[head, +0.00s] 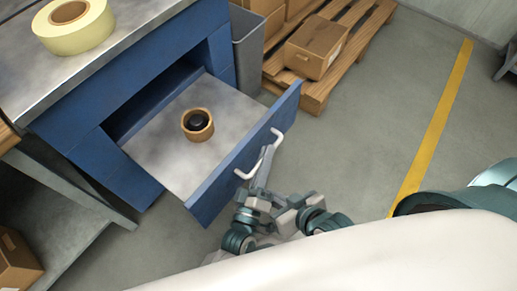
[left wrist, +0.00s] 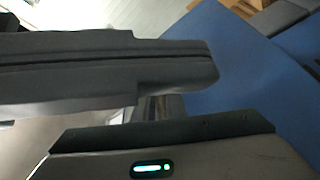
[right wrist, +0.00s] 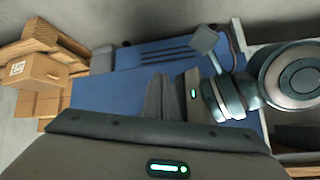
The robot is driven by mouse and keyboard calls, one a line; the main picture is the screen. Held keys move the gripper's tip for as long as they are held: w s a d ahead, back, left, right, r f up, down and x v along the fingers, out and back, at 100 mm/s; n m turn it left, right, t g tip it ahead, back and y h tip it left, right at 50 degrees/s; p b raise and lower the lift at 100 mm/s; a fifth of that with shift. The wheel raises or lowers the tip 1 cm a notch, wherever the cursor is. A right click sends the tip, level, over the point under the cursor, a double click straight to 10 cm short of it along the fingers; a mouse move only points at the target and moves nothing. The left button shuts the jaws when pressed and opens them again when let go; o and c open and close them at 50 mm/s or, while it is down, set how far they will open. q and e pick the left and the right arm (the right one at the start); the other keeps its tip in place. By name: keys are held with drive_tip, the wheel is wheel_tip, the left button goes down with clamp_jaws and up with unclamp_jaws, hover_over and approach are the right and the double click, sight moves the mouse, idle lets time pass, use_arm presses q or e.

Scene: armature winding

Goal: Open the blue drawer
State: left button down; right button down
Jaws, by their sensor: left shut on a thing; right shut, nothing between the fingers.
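The blue drawer (head: 240,158) stands pulled out of the blue cabinet (head: 75,105), its grey inside showing. A pale bar handle (head: 276,138) is on its front. My left gripper (head: 265,162) is shut on the handle. In the left wrist view a small metallic piece of the handle (left wrist: 160,108) shows between the dark fingers (left wrist: 190,98), with the blue drawer front to the right. My right gripper (right wrist: 160,98) is shut and empty in the right wrist view, apart from the drawer. Its fingers do not show clearly in the head view.
A brown ring with a black piece inside (head: 197,124) lies in the drawer. A yellow tape roll (head: 73,25) sits on the worktop. A grey bin (head: 247,50) and a wooden pallet (head: 320,90) with boxes stand beyond. Floor to the right is clear.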

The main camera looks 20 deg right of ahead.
use_arm(q)
drive_tip(key=shift+f, duration=0.1)
drive_tip(key=c, duration=1.8)
unclamp_jaws()
drive_tip(key=shift+a, duration=0.1)
drive_tip(key=v, duration=1.7)
drive_tip(key=shift+s+a, duration=0.15)
